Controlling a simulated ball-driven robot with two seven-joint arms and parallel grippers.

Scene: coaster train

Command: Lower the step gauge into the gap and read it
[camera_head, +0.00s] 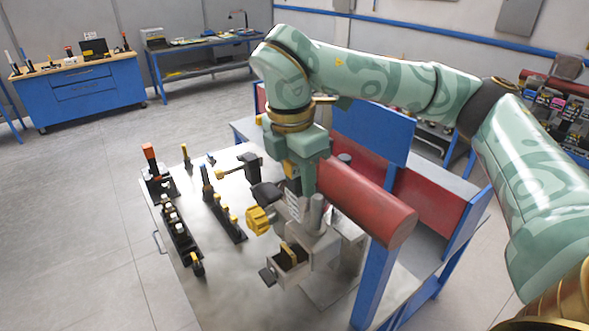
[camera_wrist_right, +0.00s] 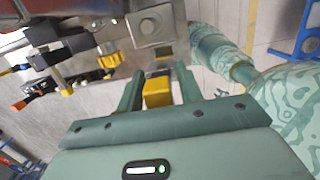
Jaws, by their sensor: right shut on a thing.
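My right gripper (camera_head: 298,172) comes down from the upper right over the bench. It is shut on a yellow-handled piece, most likely the step gauge, whose yellow handle (camera_wrist_right: 157,92) sits between the fingers in the right wrist view. Below the gripper, a pale plate with dark marks (camera_head: 293,205) hangs or stands in front of grey hardware; I cannot tell if it is inside a gap. The marks are too small to read. The gap itself cannot be made out clearly. My left gripper is not in view.
A thick red tube (camera_head: 368,205) lies close to the right of the gripper. A yellow knob (camera_head: 258,220) and an open grey box (camera_head: 288,262) are near it. Tool racks (camera_head: 180,235) stand on the bench's left. The bench's front left (camera_head: 225,290) is clear.

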